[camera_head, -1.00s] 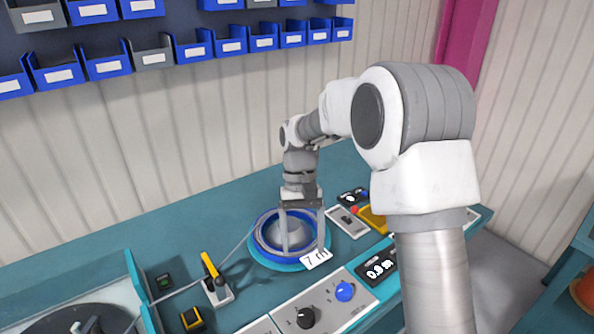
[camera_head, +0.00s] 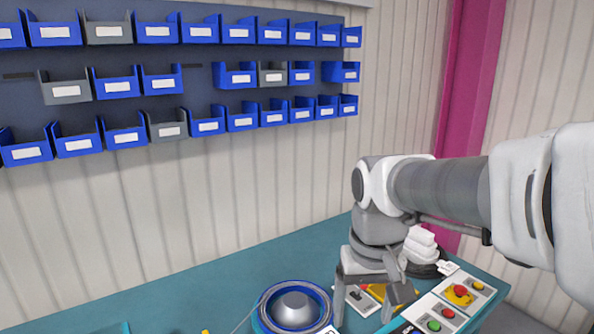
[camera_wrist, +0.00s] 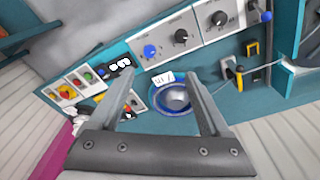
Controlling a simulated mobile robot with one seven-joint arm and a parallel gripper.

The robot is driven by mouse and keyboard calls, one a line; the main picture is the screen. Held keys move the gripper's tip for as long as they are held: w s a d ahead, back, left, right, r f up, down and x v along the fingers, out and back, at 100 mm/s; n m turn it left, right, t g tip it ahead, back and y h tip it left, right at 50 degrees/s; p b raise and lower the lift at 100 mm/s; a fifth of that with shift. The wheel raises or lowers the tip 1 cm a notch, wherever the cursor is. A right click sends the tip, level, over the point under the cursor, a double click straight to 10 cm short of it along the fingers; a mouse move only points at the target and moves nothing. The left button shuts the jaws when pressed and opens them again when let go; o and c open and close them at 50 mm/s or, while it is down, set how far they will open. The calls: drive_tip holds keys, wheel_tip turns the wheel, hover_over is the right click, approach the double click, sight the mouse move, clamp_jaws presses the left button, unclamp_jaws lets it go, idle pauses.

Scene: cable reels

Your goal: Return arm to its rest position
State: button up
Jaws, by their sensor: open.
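My gripper (camera_head: 362,318) is open, with its two fingers spread and nothing between them. In the head view it is above the bench (camera_head: 215,297), to the right of the cable reel. The blue-rimmed reel (camera_head: 294,308) with a grey hub lies on the bench, cut off by the bottom edge of the head view. In the wrist view the fingers (camera_wrist: 165,92) stand well clear of the reel (camera_wrist: 172,97), which lies beyond them with a white label (camera_wrist: 164,77) beside it. My arm reaches in from the right side of the head view.
Control panels with knobs (camera_wrist: 181,37) and buttons (camera_head: 433,326) line the bench. White stacked items and a dark coil (camera_head: 425,245) lie at its back right. Blue and grey bins (camera_head: 124,139) hang on the wall behind.

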drive_tip(key=s+d+r+t, duration=0.1)
drive_tip(key=s+d+t, duration=0.2)
drive_tip(key=s, duration=0.6)
drive_tip(key=shift+s+d+r+t, duration=0.25)
drive_tip(key=shift+s+d+t, duration=0.15)
drive_tip(key=shift+t, duration=0.3)
